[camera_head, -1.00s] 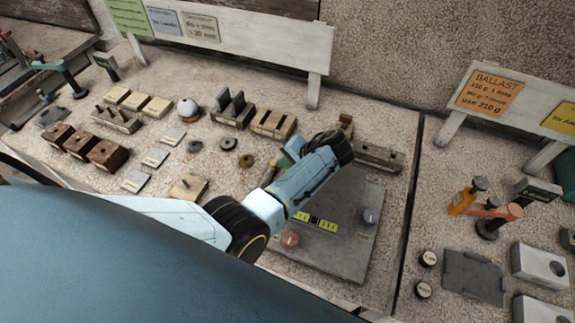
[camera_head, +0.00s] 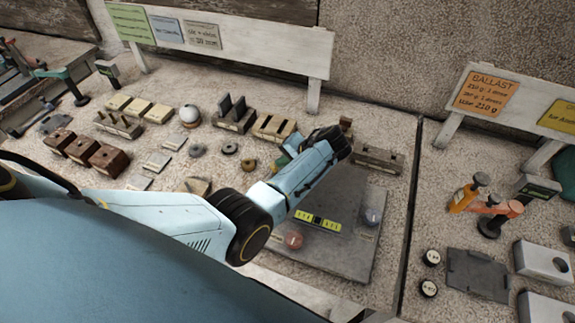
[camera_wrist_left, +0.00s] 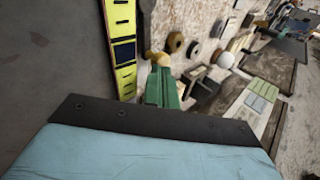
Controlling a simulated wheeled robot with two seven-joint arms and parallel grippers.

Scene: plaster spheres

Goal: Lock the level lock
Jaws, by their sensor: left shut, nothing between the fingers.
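A grey plate (camera_head: 345,262) lies on the bench with a yellow-and-black level vial (camera_head: 318,221), a red knob (camera_head: 293,240) and a grey-blue knob (camera_head: 371,215). The vial also shows in the left wrist view (camera_wrist_left: 124,50). A green piece with a brass top (camera_wrist_left: 160,88) stands beside the plate's edge in that view; I cannot tell for sure that it is the level lock. My left gripper (camera_wrist_left: 150,116) is shut and empty close to it. Its fingertips are hidden in the head view behind my blue arm. My right gripper is out of view.
Small rings (camera_head: 229,147), a white ball (camera_head: 190,115) and wooden weight blocks (camera_head: 273,128) stand left of and behind the plate. A slotted block (camera_head: 377,160) sits behind it. Right of a gap are an orange clamp (camera_head: 465,196) and a dark plate (camera_head: 478,275).

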